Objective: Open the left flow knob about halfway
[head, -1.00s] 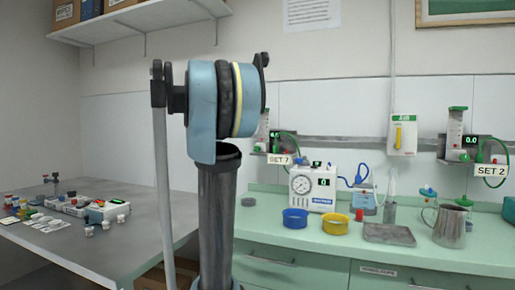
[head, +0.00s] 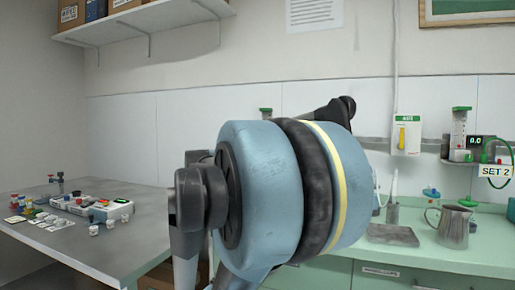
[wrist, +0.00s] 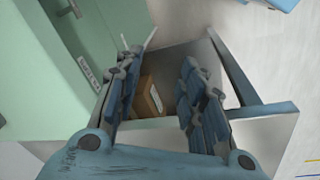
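The left flowmeter is almost fully hidden behind my arm in the head view; only its green top (head: 266,112) shows, and its knob and label are hidden. The right flowmeter (head: 459,130) stands on the wall rail, with a green display reading 0.0 and a "SET 2" label (head: 496,171). My gripper (wrist: 158,62) shows in the wrist view with its two blue fingers apart and nothing between them. It points down toward the floor area between the green cabinet and the grey table, away from the flowmeters. My gripper is not visible in the head view.
The green counter (head: 470,254) holds a metal jug (head: 453,228) and a grey tray (head: 392,235). A white wall box (head: 407,135) with a yellow lever hangs above. A grey table (head: 112,252) with small items stands left. A cardboard box (wrist: 149,97) lies below the gripper.

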